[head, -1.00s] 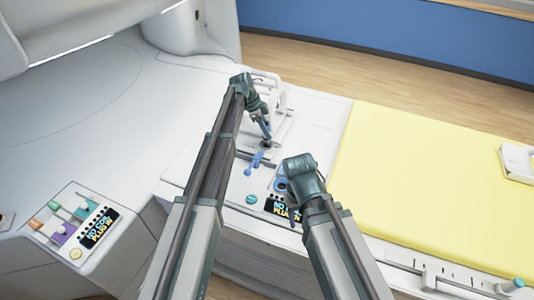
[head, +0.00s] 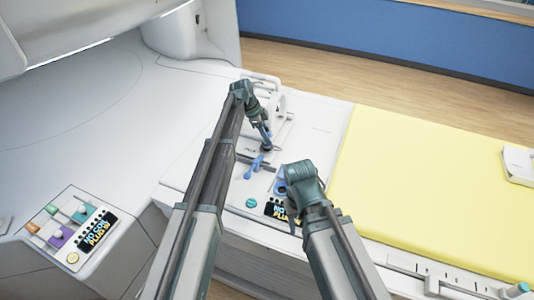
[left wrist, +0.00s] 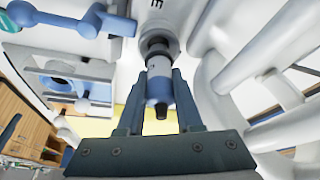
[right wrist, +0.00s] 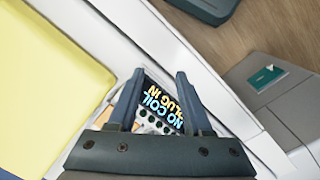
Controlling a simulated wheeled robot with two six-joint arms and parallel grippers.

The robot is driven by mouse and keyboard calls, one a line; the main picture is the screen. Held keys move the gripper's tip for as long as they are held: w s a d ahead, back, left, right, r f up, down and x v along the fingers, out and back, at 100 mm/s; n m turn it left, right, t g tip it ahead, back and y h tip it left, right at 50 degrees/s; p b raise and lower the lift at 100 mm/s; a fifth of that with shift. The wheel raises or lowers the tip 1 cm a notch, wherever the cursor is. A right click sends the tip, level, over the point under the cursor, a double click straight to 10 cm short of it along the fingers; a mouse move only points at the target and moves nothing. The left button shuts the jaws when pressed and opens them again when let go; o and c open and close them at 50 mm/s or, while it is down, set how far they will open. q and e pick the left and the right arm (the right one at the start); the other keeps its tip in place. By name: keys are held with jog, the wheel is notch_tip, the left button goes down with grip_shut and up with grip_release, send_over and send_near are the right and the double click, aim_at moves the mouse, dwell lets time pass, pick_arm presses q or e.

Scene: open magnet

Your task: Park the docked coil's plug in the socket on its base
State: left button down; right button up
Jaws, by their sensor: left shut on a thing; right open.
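In the left wrist view my left gripper (left wrist: 159,80) is shut on the plug (left wrist: 158,90), a blue-grey cylinder with a dark tip. The plug's dark collar meets or nearly meets the white coil base (left wrist: 170,15); I cannot tell whether it is seated. In the head view my left gripper (head: 266,136) is low over the white coil (head: 284,120), with the plug mostly hidden. My right gripper (right wrist: 160,90) is open and empty, with a display reading "NO COIL PLUG IN" (right wrist: 164,104) beyond its fingers; it also shows in the head view (head: 292,212).
A blue lever (head: 255,166) and a blue-ringed opening (head: 281,186) lie between my arms. A second console (head: 75,228) with a display is at left. White coil tubes (left wrist: 265,50) crowd the left gripper's right side.

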pick_arm(q)
jog(key=shift+f+b, duration=1.2)
jog(key=shift+f, duration=0.05)
pick_arm(e)
jog(key=shift+f, duration=1.25)
pick_arm(q)
jog(key=c, duration=0.5)
grip_release()
jog(key=shift+r, duration=0.1)
pick_arm(e)
jog(key=shift+r, duration=0.15)
pick_arm(q)
jog(key=p+v, duration=1.3)
jog(key=shift+r, duration=0.35)
pick_arm(e)
notch_tip(320, 180, up, 13)
jog(key=shift+f, duration=0.2)
pick_arm(q)
jog(key=shift+a, duration=0.1)
